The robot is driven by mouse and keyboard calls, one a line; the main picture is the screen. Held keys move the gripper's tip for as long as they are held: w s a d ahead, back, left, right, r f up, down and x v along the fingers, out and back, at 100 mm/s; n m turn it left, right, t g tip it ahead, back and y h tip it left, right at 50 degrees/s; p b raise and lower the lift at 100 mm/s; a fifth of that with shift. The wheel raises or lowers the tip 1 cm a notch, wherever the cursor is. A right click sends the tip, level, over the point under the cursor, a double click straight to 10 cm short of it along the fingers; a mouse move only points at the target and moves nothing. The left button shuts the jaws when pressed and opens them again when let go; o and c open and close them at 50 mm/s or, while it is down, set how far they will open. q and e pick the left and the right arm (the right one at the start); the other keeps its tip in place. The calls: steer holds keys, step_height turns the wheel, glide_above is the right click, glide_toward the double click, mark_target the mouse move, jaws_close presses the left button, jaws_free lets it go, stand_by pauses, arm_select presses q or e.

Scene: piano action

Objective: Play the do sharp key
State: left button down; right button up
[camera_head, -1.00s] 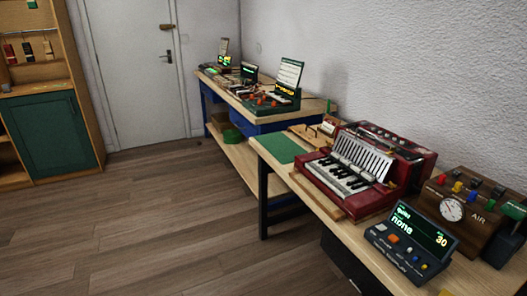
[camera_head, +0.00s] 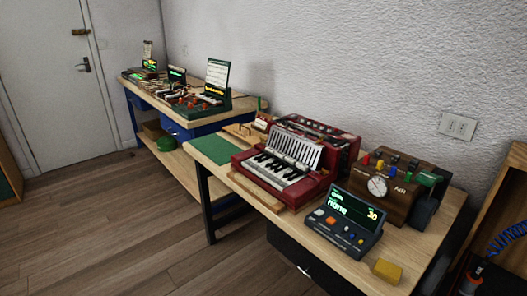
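A red piano-keyed instrument like an accordion (camera_head: 290,160) sits on the near wooden bench, in the middle of the view. Its short keyboard (camera_head: 276,168) of white and black keys faces the front left, with a white slatted panel (camera_head: 294,148) behind it. At this distance I cannot tell which black key is do sharp. A dark console (camera_head: 343,222) with a green-lit screen reading "none" and "30" stands right of the instrument. Neither of my grippers shows.
A brown AIR box (camera_head: 385,188) with a dial and coloured knobs stands at the bench's right. A yellow block (camera_head: 386,271) lies near the front edge. A green mat (camera_head: 216,148) lies left. Another bench (camera_head: 182,133) with devices stands farther back. The floor (camera_head: 120,225) at left is clear.

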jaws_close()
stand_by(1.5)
